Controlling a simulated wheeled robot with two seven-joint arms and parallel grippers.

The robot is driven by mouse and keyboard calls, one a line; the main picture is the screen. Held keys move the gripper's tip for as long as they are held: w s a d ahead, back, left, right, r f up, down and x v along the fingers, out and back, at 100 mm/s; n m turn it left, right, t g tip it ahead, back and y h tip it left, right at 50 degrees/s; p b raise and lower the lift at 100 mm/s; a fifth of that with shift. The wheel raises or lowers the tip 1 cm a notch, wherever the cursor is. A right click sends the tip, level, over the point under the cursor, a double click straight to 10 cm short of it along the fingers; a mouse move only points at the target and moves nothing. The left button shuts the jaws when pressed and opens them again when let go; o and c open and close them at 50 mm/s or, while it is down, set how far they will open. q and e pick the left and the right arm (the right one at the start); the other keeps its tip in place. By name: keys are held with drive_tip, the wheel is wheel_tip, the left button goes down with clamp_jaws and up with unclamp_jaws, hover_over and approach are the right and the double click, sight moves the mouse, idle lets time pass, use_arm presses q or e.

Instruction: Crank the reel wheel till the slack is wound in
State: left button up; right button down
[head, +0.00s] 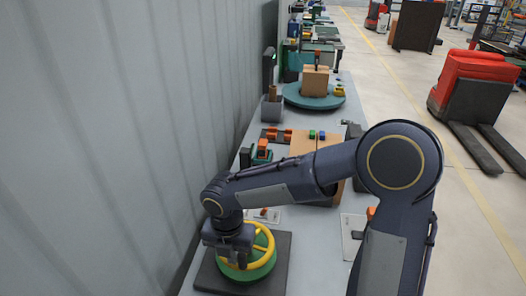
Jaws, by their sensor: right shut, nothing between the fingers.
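The reel wheel (269,240) is a yellow spoked ring on top of a green drum (262,271), at the lower left of the head view. The drum stands on a dark square plate (283,258) on the bench. My right gripper (238,262) points down over the left part of the wheel. It is shut with nothing between its fingers. The gripper and wrist hide part of the rim, and I cannot tell whether the fingers touch it. No line or slack can be made out. My left gripper is out of view.
The grey bench (315,258) runs away along a ribbed wall (130,130) on the left. Farther along are a cardboard box (314,81) on a teal turntable (296,98) and small coloured parts. A red pallet truck (480,80) stands on the floor at right.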

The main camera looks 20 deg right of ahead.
sight(262, 260)
drive_tip(key=shift+s, duration=0.1)
drive_tip(key=shift+s+d+p, duration=0.2)
drive_tip(key=shift+s+d, duration=0.3)
drive_tip(key=shift+d, duration=0.3)
drive_tip(key=shift+s+d+p, duration=0.15)
drive_tip(key=shift+s+d, duration=0.3)
drive_tip(key=shift+d, duration=0.35)
drive_tip(key=shift+d+r+p, duration=0.1)
drive_tip(key=shift+d+p, duration=0.5)
drive_tip(key=shift+d, duration=1.2)
